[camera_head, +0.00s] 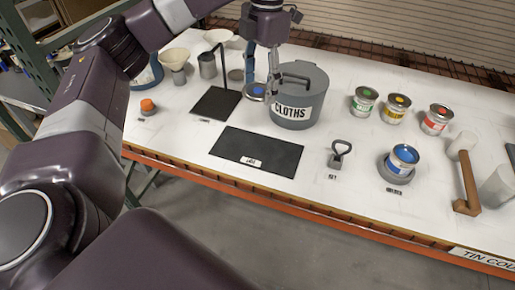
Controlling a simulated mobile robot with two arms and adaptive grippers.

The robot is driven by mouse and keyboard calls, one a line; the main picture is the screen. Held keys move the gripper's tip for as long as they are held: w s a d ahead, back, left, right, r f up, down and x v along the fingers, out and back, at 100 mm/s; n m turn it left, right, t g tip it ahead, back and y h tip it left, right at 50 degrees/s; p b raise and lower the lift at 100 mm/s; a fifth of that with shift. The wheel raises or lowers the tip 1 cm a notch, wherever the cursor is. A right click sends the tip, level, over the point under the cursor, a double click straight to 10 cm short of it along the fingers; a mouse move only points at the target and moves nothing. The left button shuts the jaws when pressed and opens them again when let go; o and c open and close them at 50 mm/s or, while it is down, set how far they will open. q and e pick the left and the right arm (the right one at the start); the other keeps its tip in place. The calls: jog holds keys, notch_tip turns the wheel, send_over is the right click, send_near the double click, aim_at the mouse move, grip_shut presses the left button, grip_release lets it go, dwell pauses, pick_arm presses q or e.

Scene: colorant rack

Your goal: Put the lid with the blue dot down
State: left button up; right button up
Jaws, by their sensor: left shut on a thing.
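The lid with the blue dot (256,91) is a small disc, seen in front of the left side of the grey cloths bin (302,97). My left gripper (263,84) points down from the top and is shut on the lid, which looks roughly level. I cannot tell exactly how high it is above the table. The dark mat (262,147) with a small label at its front edge lies bare, nearer the table's front. A tin with blue inside (403,157) stands lidless on a round grey holder (396,173). My right gripper is not in view.
Three lidded tins, green (362,103), yellow (394,112) and red (436,121), stand at the back right. A key tool (339,154) lies right of the mat. A stand with a dark base (216,103) is at left.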

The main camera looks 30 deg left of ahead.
pick_arm(q)
jog(key=shift+w+a+r+n, duration=0.1)
jog(key=shift+a+r+n, duration=0.05)
jog(key=shift+n, duration=0.35)
jog(key=shift+f, duration=0.2)
jog(key=b, duration=0.2)
send_over(258, 148)
notch_tip(258, 148, down, 11)
notch_tip(258, 148, down, 4)
jog(key=shift+r+p, duration=0.1)
jog(key=shift+p, duration=0.35)
notch_tip(258, 148, down, 4)
jog(key=shift+f+p, duration=0.2)
jog(key=shift+p, duration=0.3)
jog(key=shift+f, duration=0.3)
jog(key=o, duration=0.8)
jog(key=shift+c, duration=0.2)
jog(key=shift+r, duration=0.1)
